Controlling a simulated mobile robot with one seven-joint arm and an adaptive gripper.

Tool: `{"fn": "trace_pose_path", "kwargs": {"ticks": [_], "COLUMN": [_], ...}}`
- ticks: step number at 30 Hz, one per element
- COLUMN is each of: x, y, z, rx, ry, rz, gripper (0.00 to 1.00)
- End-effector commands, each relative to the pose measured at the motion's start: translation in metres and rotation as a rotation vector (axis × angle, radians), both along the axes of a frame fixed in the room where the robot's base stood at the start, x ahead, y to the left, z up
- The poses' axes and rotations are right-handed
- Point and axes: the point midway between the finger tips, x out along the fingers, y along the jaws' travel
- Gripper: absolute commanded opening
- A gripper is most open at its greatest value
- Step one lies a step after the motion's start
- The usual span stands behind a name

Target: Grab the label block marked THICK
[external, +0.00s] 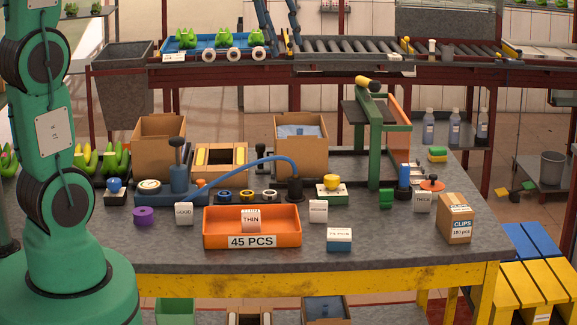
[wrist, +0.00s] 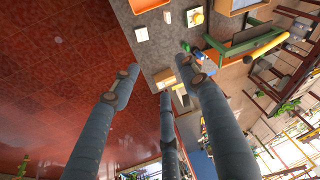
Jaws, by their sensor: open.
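The THICK label block (external: 422,202) is a small pale upright block on the right part of the grey workbench. It stands just left of the cardboard CLIPS box and below an orange-topped item. My gripper (wrist: 160,76) shows in the wrist view with its grey fingers spread wide and nothing between them. It is high and apart from the bench items.
An orange tray (external: 252,240) labelled 45 PCS holds a THIN block (external: 251,220). A GOOD block (external: 184,213) and another pale block (external: 318,211) stand beside it. The CLIPS box (external: 455,219) and a green frame (external: 374,140) crowd the THICK block's surroundings. Bare bench lies in front.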

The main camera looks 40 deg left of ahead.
Motion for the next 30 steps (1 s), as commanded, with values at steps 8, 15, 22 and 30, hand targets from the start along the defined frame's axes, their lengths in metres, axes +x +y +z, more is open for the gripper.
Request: {"fn": "trace_pose_path", "kwargs": {"ticks": [8, 15, 22, 30], "x": [0.075, 0.136, 0.192, 0.252], "y": [-0.016, -0.030, -0.044, -0.063], "z": [-0.013, -0.033, -0.061, -0.104], "rx": [0.013, 0.023, 0.033, 0.043], "ry": [0.031, 0.056, 0.078, 0.105], "rz": [-0.074, -0.136, -0.197, -0.271], "gripper": [0.45, 0.45, 0.45, 0.45]}}
